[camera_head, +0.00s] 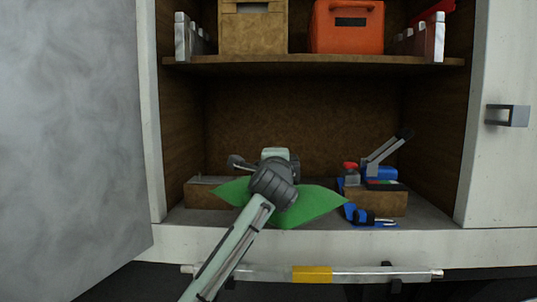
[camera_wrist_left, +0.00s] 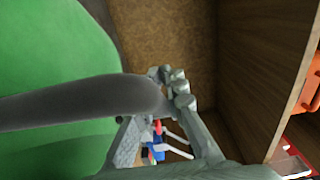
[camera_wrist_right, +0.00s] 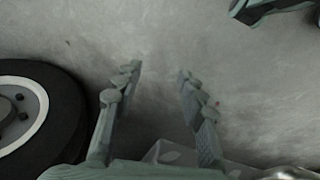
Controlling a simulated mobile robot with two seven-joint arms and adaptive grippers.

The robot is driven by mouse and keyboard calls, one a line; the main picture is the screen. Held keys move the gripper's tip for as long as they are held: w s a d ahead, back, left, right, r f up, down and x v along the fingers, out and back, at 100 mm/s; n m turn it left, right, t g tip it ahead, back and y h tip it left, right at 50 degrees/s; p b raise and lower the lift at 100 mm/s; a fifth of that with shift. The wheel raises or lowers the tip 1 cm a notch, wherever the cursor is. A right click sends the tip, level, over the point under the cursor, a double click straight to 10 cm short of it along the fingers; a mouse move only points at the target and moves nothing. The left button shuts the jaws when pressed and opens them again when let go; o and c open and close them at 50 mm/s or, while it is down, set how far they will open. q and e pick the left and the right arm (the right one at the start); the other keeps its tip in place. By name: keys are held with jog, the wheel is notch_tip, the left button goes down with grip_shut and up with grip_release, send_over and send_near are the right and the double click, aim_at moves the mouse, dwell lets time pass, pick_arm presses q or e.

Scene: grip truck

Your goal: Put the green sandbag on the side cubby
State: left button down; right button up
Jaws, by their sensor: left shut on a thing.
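The green sandbag (camera_head: 312,205) is inside the opening of the lower side cubby (camera_head: 400,125), over the front part of its floor. I cannot tell whether it rests on the floor or hangs just above it. My left gripper (camera_wrist_left: 172,95) is shut on the sandbag's dark grey strap, with the green cloth (camera_wrist_left: 50,60) beside it in the left wrist view. In the head view my left wrist and forearm cover part of the bag. My right gripper (camera_wrist_right: 155,80) is open and empty above grey ground, out of the head view.
A brown block with blue and grey tools (camera_head: 378,200) stands right of the bag in the cubby. Another brown block (camera_head: 205,194) is at its left. The shelf (camera_head: 310,62) above holds a tan crate (camera_head: 252,30) and an orange case (camera_head: 346,30). A wheel (camera_wrist_right: 40,110) is near my right gripper.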

pick_arm(q)
jog(key=w, duration=0.1)
jog(key=w+d+f, duration=0.1)
jog(key=w+d, duration=0.1)
jog(key=shift+w+d+f, duration=0.15)
jog(key=shift+w+f, duration=0.1)
jog(key=shift+w, duration=0.15)
jog(key=shift+f, duration=2.1)
jog(key=c, duration=2)
grip_release()
jog(key=shift+w+f, duration=0.1)
jog(key=shift+f, duration=0.4)
jog(key=o, duration=0.4)
jog(key=shift+r, duration=0.1)
